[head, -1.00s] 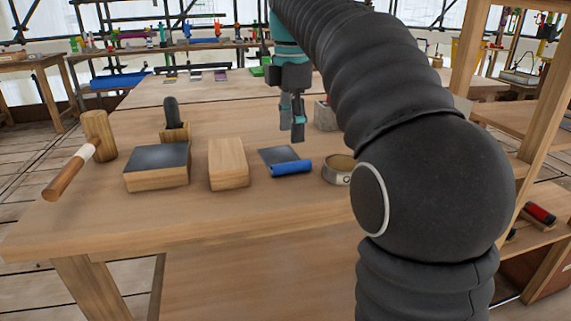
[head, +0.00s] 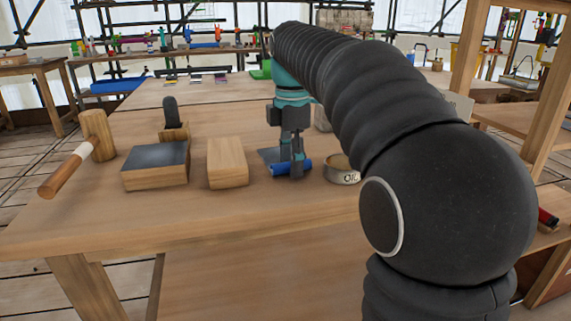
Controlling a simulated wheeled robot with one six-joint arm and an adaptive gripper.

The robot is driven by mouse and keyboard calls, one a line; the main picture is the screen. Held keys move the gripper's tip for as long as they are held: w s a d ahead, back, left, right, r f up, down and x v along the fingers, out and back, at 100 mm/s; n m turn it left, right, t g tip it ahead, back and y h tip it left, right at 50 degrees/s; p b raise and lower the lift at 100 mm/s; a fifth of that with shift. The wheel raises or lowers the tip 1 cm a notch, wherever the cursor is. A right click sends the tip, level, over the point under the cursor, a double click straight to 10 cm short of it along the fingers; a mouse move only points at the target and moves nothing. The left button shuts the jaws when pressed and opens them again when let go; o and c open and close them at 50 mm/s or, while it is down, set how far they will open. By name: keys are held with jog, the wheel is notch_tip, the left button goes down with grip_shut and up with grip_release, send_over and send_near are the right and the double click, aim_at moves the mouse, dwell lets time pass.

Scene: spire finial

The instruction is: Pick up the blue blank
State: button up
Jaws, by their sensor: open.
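The blue blank (head: 277,170) is a short blue cylinder lying on its side on the workbench. A dark flat sheet (head: 266,155) lies just behind it. My gripper (head: 291,172) points down with its fingers at the blank, overlapping its middle-right part in the head view. The fingers are open. I cannot tell whether they touch the blank. Part of the blank and of the sheet is hidden behind the fingers.
A round tin (head: 342,170) marked "OIL" stands close on the right. A wooden block (head: 228,163), a dark-topped block (head: 156,166) and a mallet (head: 81,152) are on the left. The bench front (head: 200,225) is clear.

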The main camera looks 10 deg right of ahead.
grip_shut()
